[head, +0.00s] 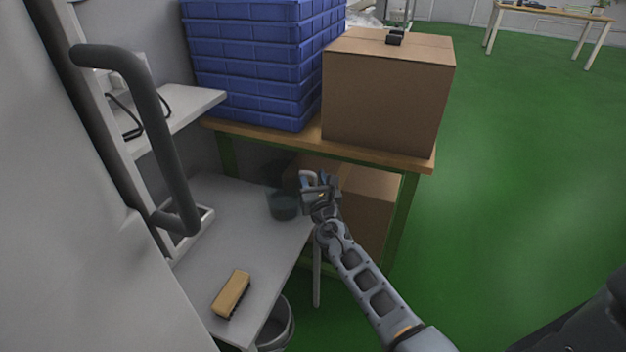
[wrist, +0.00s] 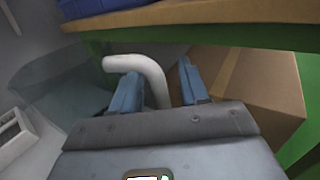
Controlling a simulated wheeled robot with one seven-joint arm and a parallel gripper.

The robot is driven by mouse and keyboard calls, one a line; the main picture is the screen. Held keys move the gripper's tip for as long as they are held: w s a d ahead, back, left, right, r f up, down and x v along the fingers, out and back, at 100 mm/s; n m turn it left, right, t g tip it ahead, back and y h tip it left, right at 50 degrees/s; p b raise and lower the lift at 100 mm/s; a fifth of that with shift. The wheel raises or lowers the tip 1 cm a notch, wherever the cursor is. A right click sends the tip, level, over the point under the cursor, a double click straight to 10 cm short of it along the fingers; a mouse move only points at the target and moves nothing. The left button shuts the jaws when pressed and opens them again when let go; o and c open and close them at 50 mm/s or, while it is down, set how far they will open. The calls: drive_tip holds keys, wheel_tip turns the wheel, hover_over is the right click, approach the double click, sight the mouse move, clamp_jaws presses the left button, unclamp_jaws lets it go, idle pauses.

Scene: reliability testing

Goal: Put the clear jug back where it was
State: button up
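The clear jug (head: 284,204) is a dark, see-through vessel at the far right edge of the grey shelf. In the wrist view its clear body (wrist: 62,82) fills the left side, with a white curved handle (wrist: 150,72) toward the middle. My gripper (head: 318,187) is just right of the jug in the head view. In the wrist view my gripper (wrist: 160,88) has its two blue fingers apart on either side of the handle. A gap shows between the handle and the right finger. The jug's base is not clear to see.
A yellow-brown brush (head: 232,293) lies on the grey shelf (head: 225,240). Blue crates (head: 262,65) and a cardboard box (head: 385,95) stand on a wooden-topped bench (head: 375,153) above. Another box (head: 368,205) sits beneath. A grey bent handle (head: 160,120) is at left.

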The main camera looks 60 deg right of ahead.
drive_tip(key=shift+r, duration=0.1)
drive_tip(key=shift+s+r, duration=0.1)
drive_tip(key=v, duration=1.2)
drive_tip(key=s+a+f+m+t+y, duration=0.1)
drive_tip(key=s+a+m+y, duration=0.4)
drive_tip(key=a, duration=0.6)
drive_tip(key=s+a+m+t+y, duration=0.1)
drive_tip(key=s+a+m+y, duration=0.3)
drive_tip(key=s+a+m, duration=0.55)
drive_tip(key=s+a+r+m+y, duration=0.2)
drive_tip(key=s+a+r+m, duration=0.2)
drive_tip(key=s+r+m, duration=0.1)
drive_tip(key=s+a+r+m+y, duration=0.2)
drive_tip(key=s+a+r+m, duration=0.2)
drive_tip(key=r, duration=0.4)
drive_tip(key=s+m, duration=0.1)
drive_tip(key=m, duration=0.1)
drive_tip(key=shift+m+t, duration=0.35)
drive_tip(key=shift+t, duration=0.05)
